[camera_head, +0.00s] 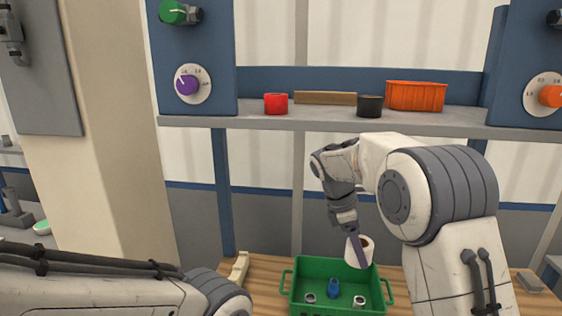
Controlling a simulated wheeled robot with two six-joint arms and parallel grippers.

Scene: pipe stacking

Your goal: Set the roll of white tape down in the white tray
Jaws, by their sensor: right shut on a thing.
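The roll of white tape (367,244) is white with a dark hole. My right gripper (358,250) is shut on it, pointing down, and holds it above the back right part of the green crate. The arm partly hides the gripper. No white tray shows in this view. My left arm crosses the lower left, but its gripper is out of view.
A green crate (341,265) with two handles stands on the wooden table, holding a blue piece (333,288) and two small ring-shaped parts. A pale piece (239,268) lies left of it. The shelf behind carries a red roll (276,103), a black roll (369,106) and an orange bin (416,96).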

